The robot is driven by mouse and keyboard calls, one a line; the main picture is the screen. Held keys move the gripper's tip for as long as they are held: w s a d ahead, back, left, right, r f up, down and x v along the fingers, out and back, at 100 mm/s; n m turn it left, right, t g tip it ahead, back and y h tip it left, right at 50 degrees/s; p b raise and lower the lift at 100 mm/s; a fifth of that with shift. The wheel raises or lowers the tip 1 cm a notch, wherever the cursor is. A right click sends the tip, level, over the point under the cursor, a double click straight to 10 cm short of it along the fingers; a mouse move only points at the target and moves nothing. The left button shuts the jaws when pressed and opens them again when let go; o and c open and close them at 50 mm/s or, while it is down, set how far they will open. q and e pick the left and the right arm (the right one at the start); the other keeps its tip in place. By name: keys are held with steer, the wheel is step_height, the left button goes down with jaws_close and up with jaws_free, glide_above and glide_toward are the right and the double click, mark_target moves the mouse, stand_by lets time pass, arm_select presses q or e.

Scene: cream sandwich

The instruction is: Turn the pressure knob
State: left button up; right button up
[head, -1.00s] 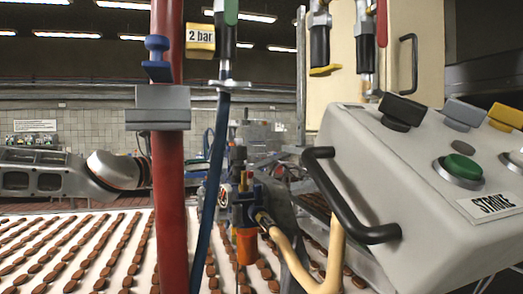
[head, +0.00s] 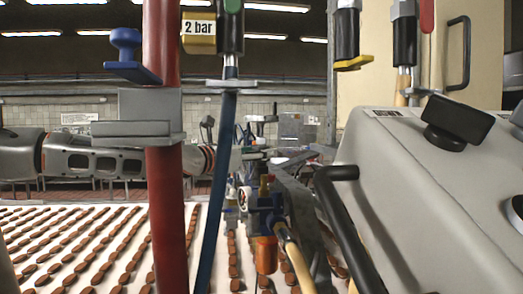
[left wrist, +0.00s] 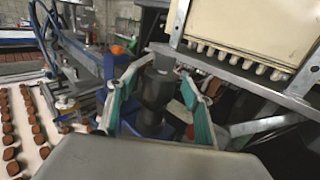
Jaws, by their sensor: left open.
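In the left wrist view my left gripper (left wrist: 158,90) is open, with teal pads on both sides of a dark, upright cylinder (left wrist: 152,112) that looks like a knob. I cannot tell if the pads touch it, or be sure it is the pressure knob. In the head view my left arm reaches rightward behind the red post, and its gripper end is mostly hidden behind the post and a dark blue hose. A blue fitting with an orange bowl (head: 266,254) stands right of the hose. A yellow "2 bar" tag (head: 198,32) hangs above. My right gripper is not in view.
The red post (head: 166,220) and dark blue hose (head: 216,190) stand in front of my arm. A grey control box (head: 425,220) with a black handle (head: 350,235) fills the right. A white conveyor (head: 65,285) with rows of brown biscuits lies at the left.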

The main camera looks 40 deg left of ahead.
arm_select(q)
steer(key=shift+w, duration=0.8)
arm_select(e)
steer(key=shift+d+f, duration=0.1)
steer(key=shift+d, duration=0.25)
arm_select(q)
steer(key=c, duration=1.1)
steer(key=shift+c, duration=0.2)
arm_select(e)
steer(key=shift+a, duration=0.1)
arm_select(q)
steer(key=shift+f+n+y, duration=0.1)
steer(key=shift+n+y, duration=0.2)
steer(key=shift+y, duration=0.1)
